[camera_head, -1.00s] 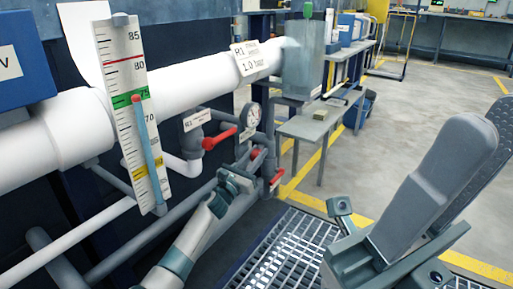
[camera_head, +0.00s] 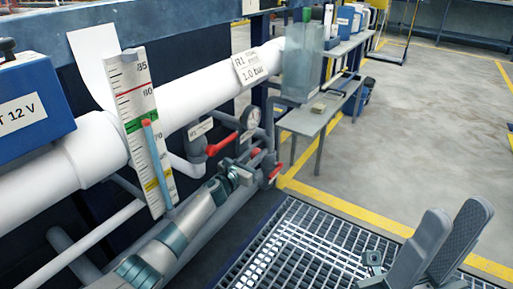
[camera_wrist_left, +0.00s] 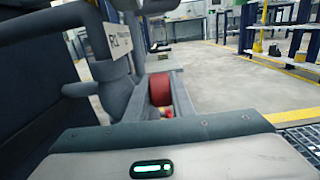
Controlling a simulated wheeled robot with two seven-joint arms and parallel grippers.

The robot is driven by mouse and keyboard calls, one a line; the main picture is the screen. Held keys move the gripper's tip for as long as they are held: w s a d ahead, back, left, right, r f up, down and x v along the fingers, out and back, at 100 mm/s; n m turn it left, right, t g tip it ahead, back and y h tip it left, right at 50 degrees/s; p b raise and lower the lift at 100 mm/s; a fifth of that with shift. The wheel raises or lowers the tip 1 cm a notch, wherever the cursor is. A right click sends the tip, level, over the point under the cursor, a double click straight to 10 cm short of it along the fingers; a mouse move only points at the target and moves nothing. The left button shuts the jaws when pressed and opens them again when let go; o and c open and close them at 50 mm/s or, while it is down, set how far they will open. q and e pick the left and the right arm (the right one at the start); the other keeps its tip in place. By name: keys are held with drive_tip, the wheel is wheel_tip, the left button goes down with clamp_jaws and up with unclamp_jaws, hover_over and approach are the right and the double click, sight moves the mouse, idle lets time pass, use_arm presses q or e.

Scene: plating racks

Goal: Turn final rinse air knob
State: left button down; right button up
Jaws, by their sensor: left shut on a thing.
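A red knob (camera_wrist_left: 160,90) sits between the two fingers of my left gripper (camera_wrist_left: 158,102) in the left wrist view. My left gripper (camera_head: 243,171) is shut on it beside the grey pipework; in the head view the fingers partly hide the knob.
A red lever (camera_head: 221,144) is close left of my left gripper, and another red handle (camera_head: 275,172) is close right. A ruled scale (camera_head: 139,125) with a blue tube stands at left. A grey bench (camera_head: 318,122) is behind. The floor grating (camera_head: 290,245) is clear.

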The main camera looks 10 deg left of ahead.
use_arm(q)
drive_tip(key=shift+d+r, duration=0.1)
drive_tip(key=shift+r, duration=0.05)
drive_tip(key=c, duration=1.8)
unclamp_jaws()
